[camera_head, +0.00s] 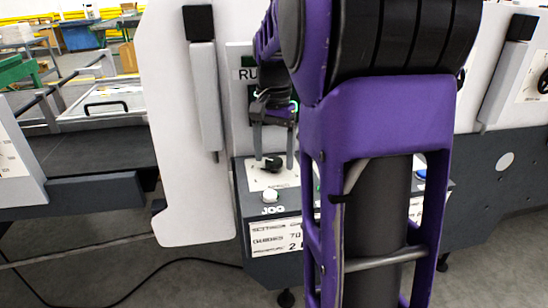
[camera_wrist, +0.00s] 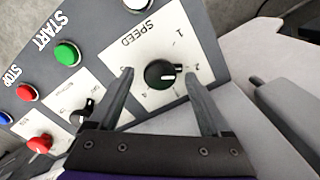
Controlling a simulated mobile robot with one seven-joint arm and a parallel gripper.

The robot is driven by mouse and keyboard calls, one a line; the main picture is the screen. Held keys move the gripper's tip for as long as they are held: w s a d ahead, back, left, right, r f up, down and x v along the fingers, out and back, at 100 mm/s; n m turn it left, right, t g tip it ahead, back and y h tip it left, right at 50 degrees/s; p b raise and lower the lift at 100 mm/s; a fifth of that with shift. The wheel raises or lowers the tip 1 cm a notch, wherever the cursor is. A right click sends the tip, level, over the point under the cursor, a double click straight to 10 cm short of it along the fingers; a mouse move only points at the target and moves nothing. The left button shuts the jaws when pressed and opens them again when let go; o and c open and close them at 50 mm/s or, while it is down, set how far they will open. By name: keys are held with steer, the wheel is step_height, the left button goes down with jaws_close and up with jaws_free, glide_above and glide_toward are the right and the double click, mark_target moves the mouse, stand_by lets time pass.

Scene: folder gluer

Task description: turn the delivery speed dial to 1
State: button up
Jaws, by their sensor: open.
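The speed dial (camera_wrist: 158,74) is a round black knob on a white plate marked SPEED, in the middle of the wrist view. Its white pointer mark faces right, roughly towards the 2. The 1 stands above and to the right of the knob. My gripper (camera_wrist: 160,73) is open, with one finger on each side of the knob; I cannot tell whether either finger touches it. In the head view my gripper (camera_head: 274,158) points down in front of the dial (camera_head: 272,164), which shows between the fingertips.
Beside the dial are a green START button (camera_wrist: 67,54), a red STOP button (camera_wrist: 27,93) and a black selector (camera_wrist: 82,111). A white button (camera_head: 270,197) marked JOG sits below the dial in the head view. A grey handle (camera_head: 206,95) stands to the left.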

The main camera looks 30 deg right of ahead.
steer(key=shift+f, duration=0.15)
jaws_close()
stand_by(0.4)
steer(key=shift+n+p, duration=0.35)
steer(key=shift+n, duration=0.05)
steer(key=shift+n+p, duration=0.4)
steer(key=shift+n, duration=0.2)
steer(key=n+p, duration=0.1)
steer(key=n, duration=0.2)
steer(key=shift+r+p, duration=0.2)
steer(key=shift+p, duration=0.2)
steer(key=n+p, duration=0.2)
steer(key=n, duration=0.4)
steer(key=shift+f+n, duration=0.15)
steer(key=shift+n, duration=0.25)
